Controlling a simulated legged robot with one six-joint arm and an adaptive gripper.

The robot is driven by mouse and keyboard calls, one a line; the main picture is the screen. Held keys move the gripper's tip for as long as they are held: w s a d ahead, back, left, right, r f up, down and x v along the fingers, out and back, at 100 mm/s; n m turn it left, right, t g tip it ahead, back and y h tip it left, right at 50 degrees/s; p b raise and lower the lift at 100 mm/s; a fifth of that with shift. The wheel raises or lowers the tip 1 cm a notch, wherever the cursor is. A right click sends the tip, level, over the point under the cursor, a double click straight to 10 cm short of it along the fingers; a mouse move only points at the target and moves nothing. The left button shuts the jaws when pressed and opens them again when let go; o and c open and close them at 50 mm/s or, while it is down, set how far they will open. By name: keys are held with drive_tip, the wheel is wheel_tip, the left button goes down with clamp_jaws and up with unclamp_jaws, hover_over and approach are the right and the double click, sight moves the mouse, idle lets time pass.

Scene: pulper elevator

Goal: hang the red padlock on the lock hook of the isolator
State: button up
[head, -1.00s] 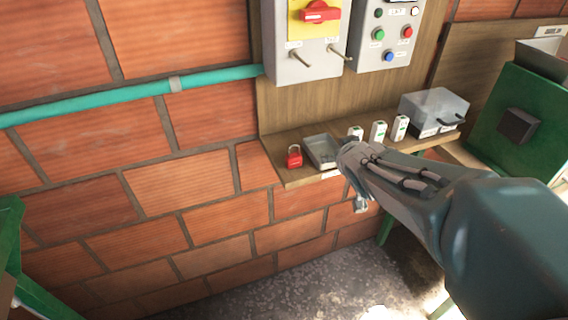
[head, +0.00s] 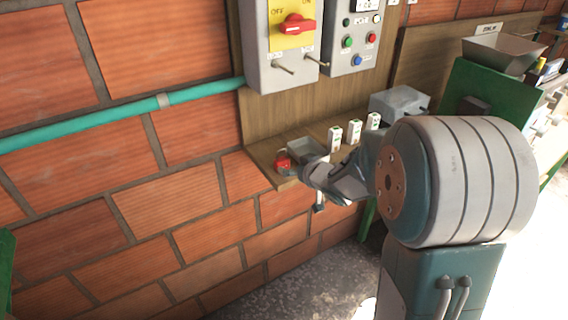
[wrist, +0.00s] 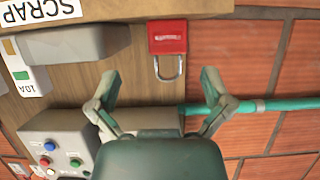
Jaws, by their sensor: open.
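The red padlock (head: 282,161) stands at the left end of the wooden shelf in the head view. In the wrist view the padlock (wrist: 167,38) lies ahead of my fingertips, between their lines, its metal shackle pointing toward my palm. My gripper (wrist: 160,82) is open and empty, a finger to each side and short of the padlock body. In the head view my gripper (head: 294,172) is close to the padlock and partly covers it. The isolator (head: 257,50) is a grey wall box with a yellow plate and red handle. Two metal pegs stick out low on it; their labels are unreadable.
A button panel (head: 344,56) hangs right of the isolator. A teal pipe (head: 120,114) runs along the brick wall, whose front is clear.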

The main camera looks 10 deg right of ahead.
sight(283, 163)
drive_tip(key=w+a, duration=0.1)
drive_tip(key=w+f, duration=0.1)
drive_tip(key=w+a+f, duration=0.1)
drive_tip(key=w, duration=0.1)
drive_tip(key=shift+a, duration=0.35)
drive_tip(key=shift+w+d, duration=0.15)
drive_tip(key=shift+d, duration=0.35)
drive_tip(key=shift+c, duration=1.1)
drive_tip(key=shift+a, duration=0.3)
drive_tip(key=c, duration=1.1)
drive_tip(key=shift+a, duration=0.15)
